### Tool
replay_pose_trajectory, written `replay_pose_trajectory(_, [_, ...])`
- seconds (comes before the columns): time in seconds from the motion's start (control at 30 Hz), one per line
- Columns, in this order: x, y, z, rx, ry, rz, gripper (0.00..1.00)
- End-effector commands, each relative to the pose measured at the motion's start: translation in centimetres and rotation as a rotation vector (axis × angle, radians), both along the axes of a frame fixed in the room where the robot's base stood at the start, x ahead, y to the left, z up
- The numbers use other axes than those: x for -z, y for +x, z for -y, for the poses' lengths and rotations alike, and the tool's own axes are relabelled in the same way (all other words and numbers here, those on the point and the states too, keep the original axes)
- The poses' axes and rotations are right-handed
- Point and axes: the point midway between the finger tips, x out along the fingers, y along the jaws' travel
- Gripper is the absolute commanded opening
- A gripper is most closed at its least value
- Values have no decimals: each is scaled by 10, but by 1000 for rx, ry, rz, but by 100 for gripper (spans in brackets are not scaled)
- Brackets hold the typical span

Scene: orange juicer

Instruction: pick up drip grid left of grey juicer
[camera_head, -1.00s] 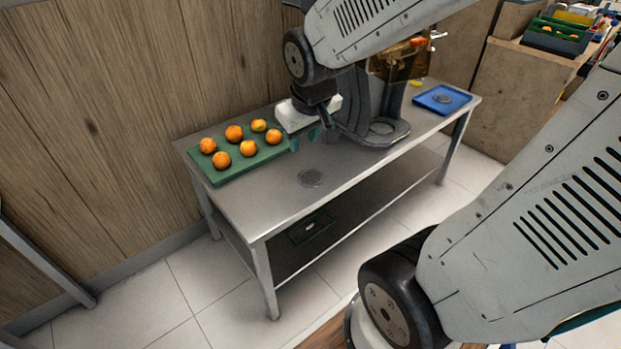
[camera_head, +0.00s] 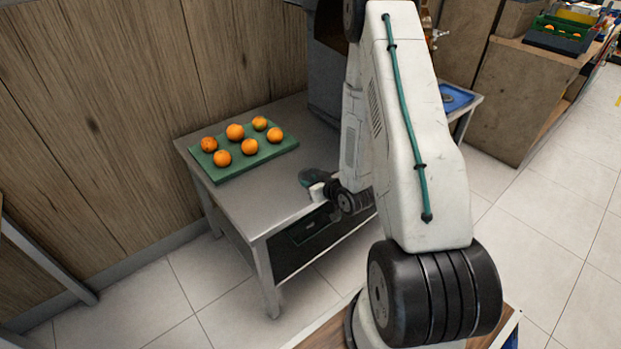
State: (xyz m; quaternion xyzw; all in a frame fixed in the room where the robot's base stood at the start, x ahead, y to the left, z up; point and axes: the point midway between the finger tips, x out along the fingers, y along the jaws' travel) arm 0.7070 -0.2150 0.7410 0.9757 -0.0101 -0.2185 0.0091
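My gripper (camera_head: 311,178) is low over the front part of the metal table, left of my arm. Its dark greenish fingers look small and blurred, and I cannot tell whether they are open or shut. The drip grid's spot on the table is covered by my gripper, so I cannot make out the grid itself or whether the fingers touch it. The grey juicer (camera_head: 324,72) stands at the back of the table, mostly hidden behind my arm.
A green tray (camera_head: 205,165) with several oranges (camera_head: 235,132) lies at the table's left end. A blue tray (camera_head: 462,95) is at the right end, partly hidden by my arm. Bare metal tabletop (camera_head: 245,205) shows in front of the green tray. A shelf is underneath.

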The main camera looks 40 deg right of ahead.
Motion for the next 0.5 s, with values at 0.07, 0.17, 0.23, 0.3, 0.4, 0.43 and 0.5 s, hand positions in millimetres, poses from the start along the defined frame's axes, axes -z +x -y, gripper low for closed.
replay_pose_trajectory(0.07, [8, -5, 1, 7, 14, 24, 32])
replay_pose_trajectory(0.17, [12, -5, 1, 8, 21, 44, 32])
replay_pose_trajectory(0.23, [14, 0, 1, 8, 21, 49, 32])
replay_pose_trajectory(0.3, [17, 8, 1, 7, 21, 50, 32])
replay_pose_trajectory(0.4, [21, 18, 1, 6, 21, 50, 32])
replay_pose_trajectory(0.43, [22, 21, 2, 7, 21, 50, 32])
replay_pose_trajectory(0.5, [25, 29, 4, 8, 20, 50, 32])
